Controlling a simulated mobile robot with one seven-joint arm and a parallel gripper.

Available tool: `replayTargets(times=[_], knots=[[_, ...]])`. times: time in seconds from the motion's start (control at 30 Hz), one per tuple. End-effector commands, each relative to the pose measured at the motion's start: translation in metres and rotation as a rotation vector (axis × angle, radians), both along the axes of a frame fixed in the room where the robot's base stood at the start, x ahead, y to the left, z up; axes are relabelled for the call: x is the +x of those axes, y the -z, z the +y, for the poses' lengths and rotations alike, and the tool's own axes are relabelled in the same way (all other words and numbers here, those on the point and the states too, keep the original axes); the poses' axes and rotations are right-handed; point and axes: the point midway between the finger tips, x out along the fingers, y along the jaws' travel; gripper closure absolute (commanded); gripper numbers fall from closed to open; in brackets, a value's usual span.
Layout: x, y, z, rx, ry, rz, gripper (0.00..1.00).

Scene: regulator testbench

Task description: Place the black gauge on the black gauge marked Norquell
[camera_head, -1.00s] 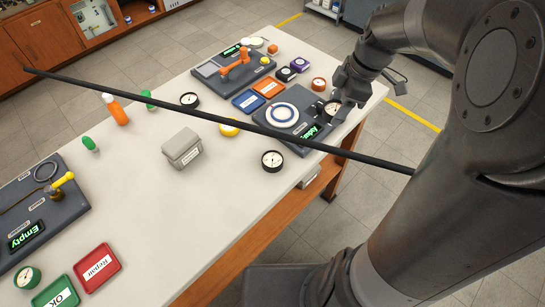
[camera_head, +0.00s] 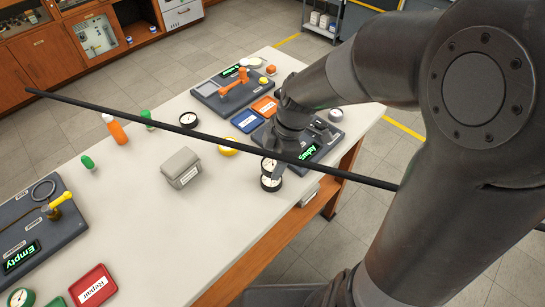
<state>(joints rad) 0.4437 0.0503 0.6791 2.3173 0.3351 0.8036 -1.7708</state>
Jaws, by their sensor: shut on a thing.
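My gripper (camera_head: 278,162) is shut on a black gauge (camera_head: 267,166) with a white dial, near the right edge of the white bench. A second black gauge (camera_head: 271,184) shows directly below the held one, on the bench. The two overlap in the view, and I cannot tell whether they touch. Another black gauge (camera_head: 188,119) lies farther back, left of the gripper. The marking Norquell is too small to read on any of them.
A grey lidded box (camera_head: 181,167) stands left of the gripper, with a yellow round piece (camera_head: 228,147) behind it. The testbench station (camera_head: 322,142) with a green display lies behind, partly hidden by my arm. Blue (camera_head: 247,121) and orange trays (camera_head: 265,106) lie beyond. Bench between box and gauges is clear.

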Motion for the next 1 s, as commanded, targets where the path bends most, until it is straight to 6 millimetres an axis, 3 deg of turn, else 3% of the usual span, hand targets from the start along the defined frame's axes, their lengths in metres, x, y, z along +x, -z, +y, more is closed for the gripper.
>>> replayTargets(times=[0.43, 0.87, 0.9, 1.0], knots=[[0.001, 0.040, 0.004, 0.001, -0.001, 0.002, 0.72], [0.001, 0.045, 0.004, 0.001, 0.000, -0.001, 0.72], [0.001, 0.045, 0.004, 0.000, 0.000, -0.001, 0.45], [0.001, 0.045, 0.004, 0.000, 0.000, -0.001, 0.37]])
